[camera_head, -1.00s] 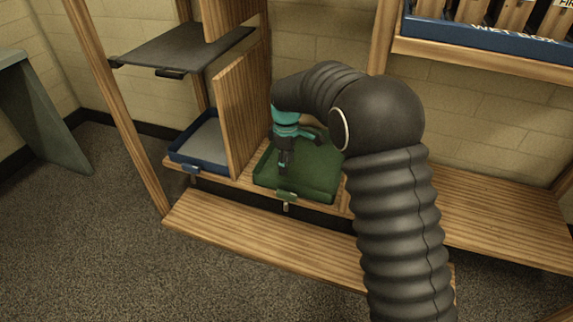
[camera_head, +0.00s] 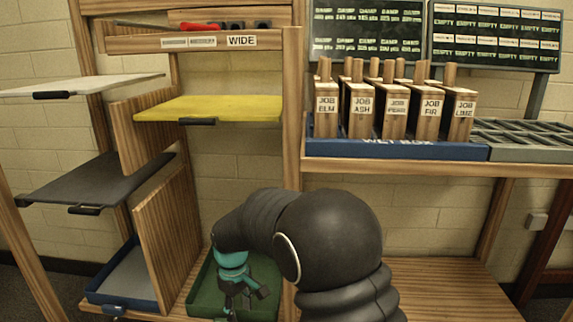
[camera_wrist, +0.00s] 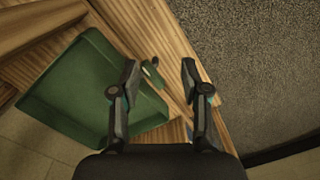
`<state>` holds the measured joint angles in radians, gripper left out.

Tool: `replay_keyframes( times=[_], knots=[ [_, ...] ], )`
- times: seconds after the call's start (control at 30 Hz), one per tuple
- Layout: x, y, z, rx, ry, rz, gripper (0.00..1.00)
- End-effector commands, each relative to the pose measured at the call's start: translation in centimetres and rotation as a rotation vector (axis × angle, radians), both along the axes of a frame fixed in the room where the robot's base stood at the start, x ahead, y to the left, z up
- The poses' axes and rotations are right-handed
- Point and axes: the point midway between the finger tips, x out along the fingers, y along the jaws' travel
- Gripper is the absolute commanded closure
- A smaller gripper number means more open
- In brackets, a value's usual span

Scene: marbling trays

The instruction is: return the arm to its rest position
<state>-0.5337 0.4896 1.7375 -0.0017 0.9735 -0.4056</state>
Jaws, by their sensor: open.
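My gripper (camera_head: 246,303) hangs from the black ribbed arm over the green tray (camera_head: 205,292) on the low shelf. Its fingers are apart with nothing held between them. In the wrist view, my gripper (camera_wrist: 160,68) shows two spread fingers, with the empty green tray (camera_wrist: 50,105) to the left. The tray's small green handle (camera_wrist: 152,72) shows between the fingertips, below them. I cannot tell how high the fingers are above the tray. The arm hides part of the tray's right side in the head view.
A wooden divider (camera_head: 165,245) stands left of my gripper, with a blue tray (camera_head: 125,278) beyond it. A yellow board (camera_head: 210,109) sits above. Several labelled wooden blocks stand in a blue box (camera_head: 400,150) at upper right. The low shelf (camera_head: 440,280) is bare at right.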

Motion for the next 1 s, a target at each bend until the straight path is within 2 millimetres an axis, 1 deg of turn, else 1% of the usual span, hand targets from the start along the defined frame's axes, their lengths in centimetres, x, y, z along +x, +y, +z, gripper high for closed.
replay_keyframes(
  times=[0.03, 0.17, 0.2, 0.37, 0.5, 0.7, 1.0],
  knots=[
    [-0.6, -1.2, 1.1, 0.003, -0.008, -0.042, 0.54],
    [-2.7, -4.4, 3.6, 0.011, -0.031, -0.167, 0.54],
    [-3.4, -5.5, 4.5, 0.015, -0.039, -0.208, 0.54],
    [-6.3, -9.8, 7.5, 0.036, -0.078, -0.357, 0.54],
    [-9.1, -13.2, 9.7, 0.058, -0.115, -0.473, 0.54],
    [-13.2, -17.6, 12.2, 0.095, -0.177, -0.615, 0.54],
    [-19.2, -23.0, 14.7, 0.157, -0.294, -0.768, 0.54]
  ],
)
